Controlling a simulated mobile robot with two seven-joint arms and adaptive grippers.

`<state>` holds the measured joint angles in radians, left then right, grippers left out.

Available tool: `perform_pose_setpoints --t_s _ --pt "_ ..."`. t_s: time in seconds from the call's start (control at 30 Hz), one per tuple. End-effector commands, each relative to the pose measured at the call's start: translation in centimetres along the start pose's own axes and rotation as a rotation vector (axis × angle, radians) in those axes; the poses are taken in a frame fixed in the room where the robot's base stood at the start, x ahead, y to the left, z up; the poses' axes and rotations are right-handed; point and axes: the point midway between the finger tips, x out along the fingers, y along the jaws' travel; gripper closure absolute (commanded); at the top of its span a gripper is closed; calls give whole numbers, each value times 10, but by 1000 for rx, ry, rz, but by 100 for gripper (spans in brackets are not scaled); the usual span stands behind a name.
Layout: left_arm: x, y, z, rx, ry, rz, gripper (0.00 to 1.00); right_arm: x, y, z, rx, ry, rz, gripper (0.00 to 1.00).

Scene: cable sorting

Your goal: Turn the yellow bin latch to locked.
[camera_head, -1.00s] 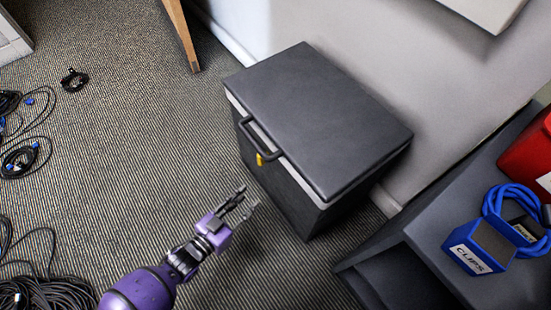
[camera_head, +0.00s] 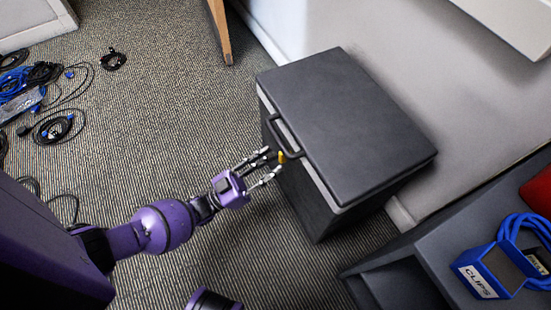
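The dark grey bin (camera_head: 345,115) stands on the carpet against the wall, its lid closed, with a dark handle (camera_head: 284,138) on its front. The small yellow latch (camera_head: 282,157) sits on the bin's front just below the handle. My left gripper (camera_head: 271,166) is open, its fingertips close to the latch, one on each side of it in the picture. I cannot tell whether they touch it. A purple rounded part of mine shows at the bottom edge; my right gripper is not in view.
A dark grey table or shelf (camera_head: 420,262) at the lower right carries a blue box labelled CLIPS (camera_head: 480,277) and a coiled blue cable (camera_head: 525,232). Part of a red bin (camera_head: 538,192) shows at the right edge. Loose cables (camera_head: 55,127) lie on the carpet at left.

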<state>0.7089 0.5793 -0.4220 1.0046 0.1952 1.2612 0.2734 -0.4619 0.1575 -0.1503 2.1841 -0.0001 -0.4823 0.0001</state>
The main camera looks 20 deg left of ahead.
Motion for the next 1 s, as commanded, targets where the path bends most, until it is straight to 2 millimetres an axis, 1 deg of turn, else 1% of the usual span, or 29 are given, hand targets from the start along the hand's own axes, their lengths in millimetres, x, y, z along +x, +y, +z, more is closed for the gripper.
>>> perform_pose_setpoints --t_s 0.03,0.1,0.2,0.47,0.57,0.7,1.0 --pt "6 0 0 0 0 0 69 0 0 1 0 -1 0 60" --pt "13 0 0 0 0 0 69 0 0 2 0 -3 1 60" --pt "19 0 0 0 -1 -1 69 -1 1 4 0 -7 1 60" --pt "20 0 0 0 -2 -1 69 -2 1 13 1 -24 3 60" --pt "20 0 0 0 -2 -1 81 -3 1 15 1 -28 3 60" --pt "20 0 0 0 -2 -1 99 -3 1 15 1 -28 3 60" --pt "19 0 1 9 -3 2 100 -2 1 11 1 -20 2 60"
